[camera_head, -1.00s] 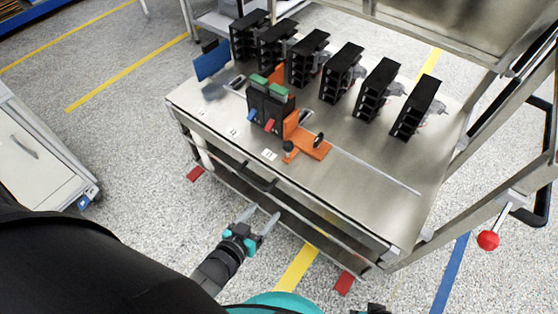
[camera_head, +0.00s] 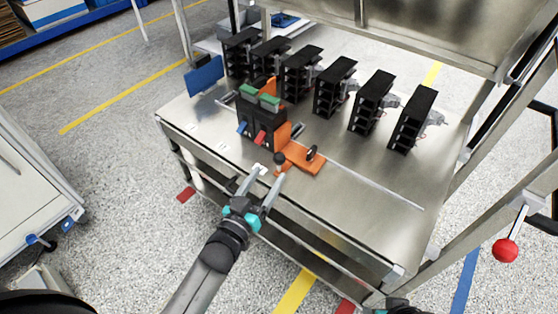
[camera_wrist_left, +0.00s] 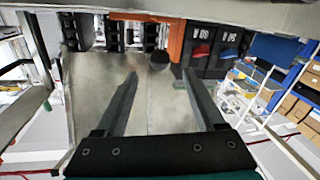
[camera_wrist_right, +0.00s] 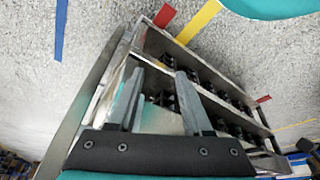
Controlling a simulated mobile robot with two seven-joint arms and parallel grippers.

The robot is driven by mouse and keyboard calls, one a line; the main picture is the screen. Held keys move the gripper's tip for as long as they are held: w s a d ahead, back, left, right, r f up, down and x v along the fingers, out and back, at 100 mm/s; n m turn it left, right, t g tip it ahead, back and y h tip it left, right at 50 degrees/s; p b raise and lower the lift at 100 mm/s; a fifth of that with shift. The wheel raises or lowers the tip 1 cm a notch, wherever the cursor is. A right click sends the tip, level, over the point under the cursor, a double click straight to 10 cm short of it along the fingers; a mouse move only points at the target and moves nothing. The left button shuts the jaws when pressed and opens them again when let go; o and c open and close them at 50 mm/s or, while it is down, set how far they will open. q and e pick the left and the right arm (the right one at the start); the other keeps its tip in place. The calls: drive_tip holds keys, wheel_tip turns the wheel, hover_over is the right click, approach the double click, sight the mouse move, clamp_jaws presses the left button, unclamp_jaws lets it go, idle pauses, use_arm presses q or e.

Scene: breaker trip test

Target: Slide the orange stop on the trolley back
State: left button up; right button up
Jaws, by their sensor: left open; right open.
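The orange stop (camera_head: 304,159) lies on the metal top of the trolley (camera_head: 355,212), against the right side of a black breaker block (camera_head: 259,122) with green tops and blue and red levers. A dark round knob (camera_head: 279,158) stands at the stop's near end. My left gripper (camera_head: 269,175) is open, its fingertips at the trolley's front edge just short of the knob. In the left wrist view the knob (camera_wrist_left: 160,60) shows between and beyond the open fingers, beside orange material (camera_wrist_left: 177,42). My right gripper (camera_wrist_right: 158,76) is open and empty by the trolley's lower shelves.
Several black breaker units (camera_head: 372,102) stand in a row behind the stop. A thin rail (camera_head: 376,186) runs right from the stop across clear top. A red ball handle (camera_head: 505,250) is on the trolley frame at right. A blue plate (camera_head: 204,76) stands at the left.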

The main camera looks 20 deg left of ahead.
sight(276, 163)
use_arm(q)
drive_tip(key=w, duration=0.2)
drive_tip(key=w+b, duration=0.1)
drive_tip(key=w, duration=0.1)
drive_tip(key=w+d+b, duration=0.1)
drive_tip(key=shift+w, duration=0.4)
drive_tip(key=shift+w+b, duration=0.3)
drive_tip(key=shift+w, duration=0.55)
use_arm(e)
wheel_tip(276, 163, up, 6)
drive_tip(key=t, duration=0.1)
drive_tip(key=shift+w, duration=0.2)
drive_tip(key=shift+r, duration=0.1)
use_arm(q)
clamp_jaws()
